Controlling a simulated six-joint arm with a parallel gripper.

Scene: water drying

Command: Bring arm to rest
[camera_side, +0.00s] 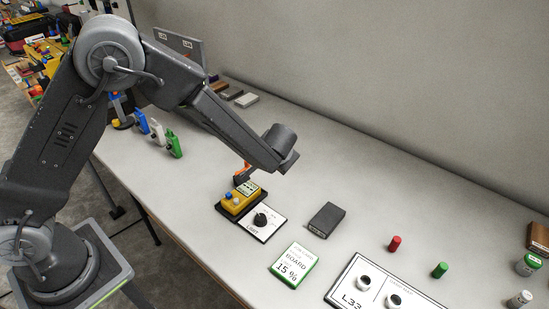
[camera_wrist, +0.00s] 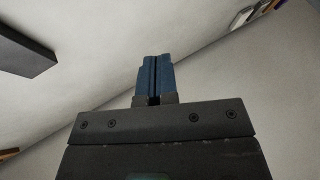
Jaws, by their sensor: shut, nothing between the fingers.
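My gripper (camera_wrist: 154,78) shows in the wrist view with its two blue fingers pressed together and nothing between them. In the side view my arm reaches over the table, and its wrist is raised above the bench; the fingers cannot be made out there. Below and left of the wrist, a yellow device (camera_side: 239,199) sits in a dark tray. A small orange piece shows just above it; I cannot tell what it belongs to.
A white panel with a black knob (camera_side: 261,219), a dark box (camera_side: 326,219), a green-edged board card (camera_side: 297,263), a red cylinder (camera_side: 395,243) and a green cylinder (camera_side: 439,270) lie on the table. Coloured clamps (camera_side: 158,134) stand at left.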

